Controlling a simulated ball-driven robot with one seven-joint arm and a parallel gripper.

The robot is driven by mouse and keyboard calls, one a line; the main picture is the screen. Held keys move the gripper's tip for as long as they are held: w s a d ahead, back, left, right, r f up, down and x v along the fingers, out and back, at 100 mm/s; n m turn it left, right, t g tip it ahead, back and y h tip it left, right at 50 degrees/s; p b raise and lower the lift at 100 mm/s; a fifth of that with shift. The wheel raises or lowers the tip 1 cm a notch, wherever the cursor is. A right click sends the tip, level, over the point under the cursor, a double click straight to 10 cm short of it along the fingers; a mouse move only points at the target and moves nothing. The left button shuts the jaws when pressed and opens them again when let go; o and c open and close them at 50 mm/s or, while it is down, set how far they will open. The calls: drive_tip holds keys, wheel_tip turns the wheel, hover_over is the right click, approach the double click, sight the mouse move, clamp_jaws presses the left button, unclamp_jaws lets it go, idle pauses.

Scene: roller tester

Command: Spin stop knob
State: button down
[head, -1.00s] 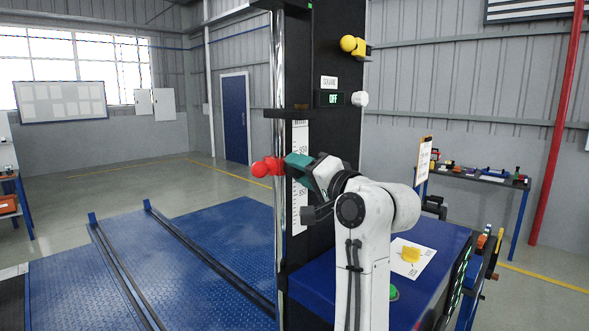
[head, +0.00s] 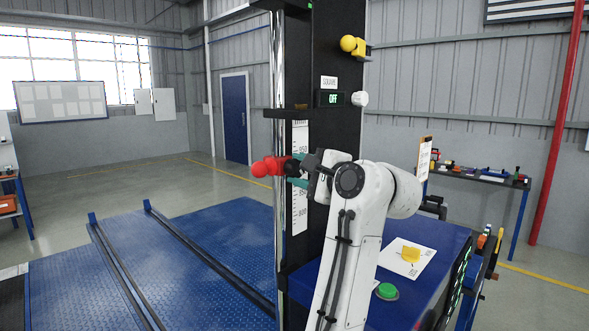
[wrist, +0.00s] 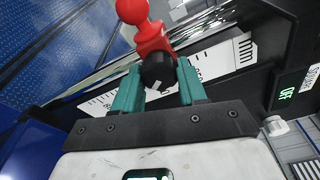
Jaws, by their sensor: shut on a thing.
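The stop knob (wrist: 158,72) is a black round knob with a white mark, on the near end of a red stop piece (wrist: 150,38) with a ball-shaped end. In the head view the red stop (head: 270,167) sits at the chrome post. The black knob (head: 292,168) shows just right of it. My gripper (head: 299,171) is at the knob, one teal finger above and one below. In the wrist view my gripper (wrist: 160,70) is shut on the knob, with a teal finger on either side.
A white scale (head: 300,215) runs up the black column (head: 335,135) behind the knob. Above are a display reading OFF (head: 331,98), a white knob (head: 360,99) and a yellow knob (head: 355,46). A green button (head: 387,291) is on the blue cabinet (head: 430,245) at right.

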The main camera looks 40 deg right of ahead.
drive_tip(key=shift+m, duration=1.1)
drive_tip(key=shift+a+r+m+y, duration=0.15)
drive_tip(key=shift+m+y, duration=0.15)
drive_tip(key=shift+m, duration=0.8)
drive_tip(key=c, duration=1.1)
unclamp_jaws()
drive_tip(key=shift+m+g, duration=0.3)
drive_tip(key=shift+m, duration=0.3)
drive_tip(key=o, duration=0.8)
drive_tip(key=s, duration=0.6)
drive_tip(key=shift+r, duration=0.25)
